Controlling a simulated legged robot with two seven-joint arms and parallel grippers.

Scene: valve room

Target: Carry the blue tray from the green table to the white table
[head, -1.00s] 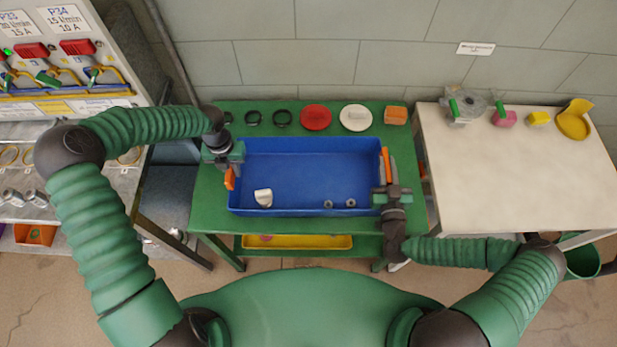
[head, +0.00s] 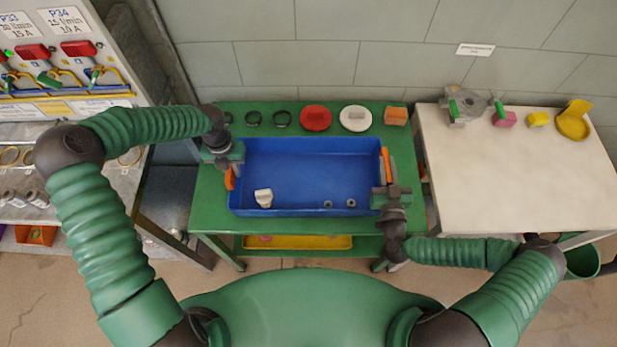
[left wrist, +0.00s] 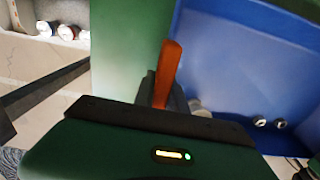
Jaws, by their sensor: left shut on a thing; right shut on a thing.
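The blue tray (head: 300,172) is at the green table (head: 211,200) in the head view; I cannot tell whether it rests on the top or is slightly above it. It holds a white piece (head: 263,197) and two small grey rings (head: 339,203). My left gripper (head: 231,170) is shut on the orange handle at the tray's left side; this handle also shows in the left wrist view (left wrist: 167,75). My right gripper (head: 386,178) is shut on the orange handle at the right side. The white table (head: 520,175) stands to the right.
Black rings, a red disc (head: 315,117), a white disc (head: 355,118) and an orange block (head: 395,116) line the green table's back. Several items, including a yellow piece (head: 573,122), stand along the white table's back; its front is clear. A yellow tray (head: 297,242) lies below.

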